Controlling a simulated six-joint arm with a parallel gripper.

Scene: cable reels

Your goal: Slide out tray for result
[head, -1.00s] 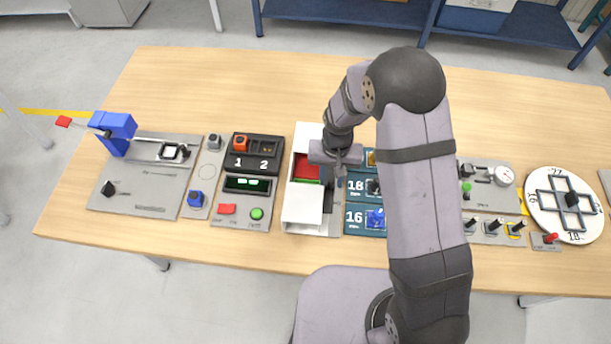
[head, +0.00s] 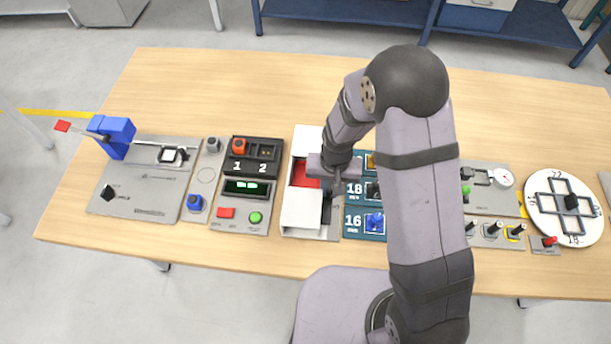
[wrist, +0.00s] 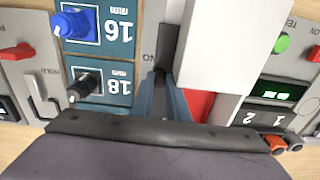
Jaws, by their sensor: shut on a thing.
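A white box (head: 302,208) stands mid-table on a grey panel, with an open part at the back. A red surface, likely the tray (head: 305,176), shows inside that opening; it also shows in the wrist view (wrist: 198,104) beside my fingers. My gripper (head: 332,186) is low at the box's right side, its tips partly hidden by my wrist in the head view. In the wrist view my gripper (wrist: 163,85) is shut on a dark upright handle (wrist: 166,45) beside the white box. How the handle joins the tray is hidden.
A teal panel with 16 and 18 labels (head: 354,222) lies close right of the box. A panel with a lit green display (head: 247,187) lies to its left. Clear wooden table (head: 250,90) lies behind the panels, with a narrow strip in front.

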